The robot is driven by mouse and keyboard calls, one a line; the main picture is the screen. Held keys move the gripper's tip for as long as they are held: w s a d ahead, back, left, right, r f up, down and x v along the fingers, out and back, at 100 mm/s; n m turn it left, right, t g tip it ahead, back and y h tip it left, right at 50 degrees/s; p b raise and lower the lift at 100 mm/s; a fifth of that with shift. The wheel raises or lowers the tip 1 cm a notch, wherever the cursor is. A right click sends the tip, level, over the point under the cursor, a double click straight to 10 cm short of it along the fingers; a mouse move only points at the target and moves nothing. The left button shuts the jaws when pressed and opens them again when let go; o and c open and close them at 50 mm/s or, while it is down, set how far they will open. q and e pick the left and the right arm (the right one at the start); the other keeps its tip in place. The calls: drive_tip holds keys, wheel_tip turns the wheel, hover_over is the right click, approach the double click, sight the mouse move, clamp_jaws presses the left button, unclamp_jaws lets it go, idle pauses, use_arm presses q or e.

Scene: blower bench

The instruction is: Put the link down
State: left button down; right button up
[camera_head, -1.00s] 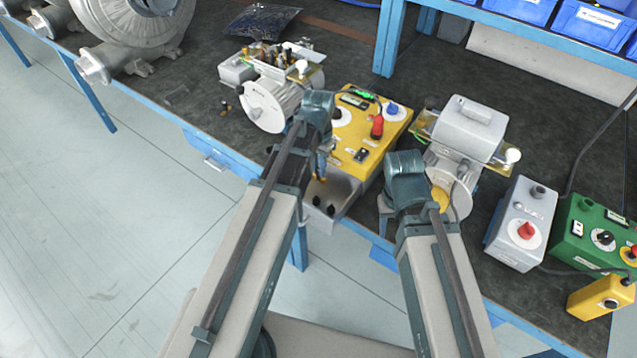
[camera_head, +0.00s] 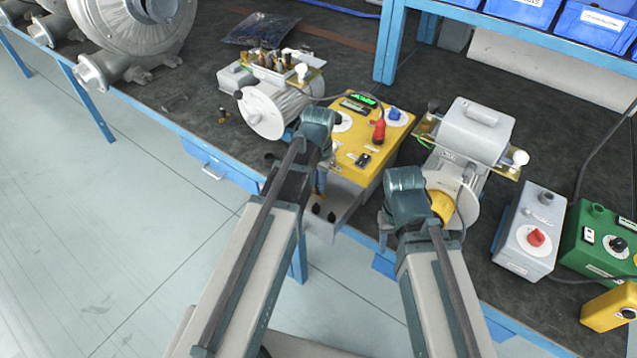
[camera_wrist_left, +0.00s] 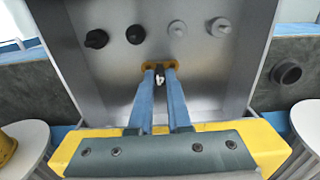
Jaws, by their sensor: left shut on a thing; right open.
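My left gripper (camera_head: 320,187) is at the grey metal tray (camera_head: 343,220) in front of the yellow tester (camera_head: 364,135). In the left wrist view its two blue fingers (camera_wrist_left: 160,74) are close together, shut on a small brass-coloured link (camera_wrist_left: 147,65). The link is over the tray's grey surface (camera_wrist_left: 113,75); I cannot tell whether it touches it. Two black knobs (camera_wrist_left: 115,37) and two silver ones (camera_wrist_left: 198,27) show on the tray beyond the link. My right gripper (camera_head: 383,236) is open beside the right motor, mostly hidden by its wrist.
A motor with an open terminal box (camera_head: 272,100) stands left of the tester. Another motor (camera_head: 470,140) stands right of it. A grey box (camera_head: 528,232) and a green box (camera_head: 596,243) are farther right.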

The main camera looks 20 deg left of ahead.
use_arm(q)
drive_tip(key=shift+f, duration=0.25)
drive_tip(key=c, duration=0.9)
unclamp_jaws()
drive_tip(key=shift+o, duration=0.2)
drive_tip(key=shift+r, duration=0.2)
wheel_tip(320, 180, up, 12)
drive_tip(key=r+p, duration=0.1)
drive_tip(key=p, duration=1.2)
drive_tip(key=s+d+y, duration=0.1)
drive_tip(key=s+d, duration=0.9)
drive_tip(key=s, duration=0.4)
drive_tip(key=shift+d+f, duration=0.25)
drive_tip(key=shift+d, duration=0.05)
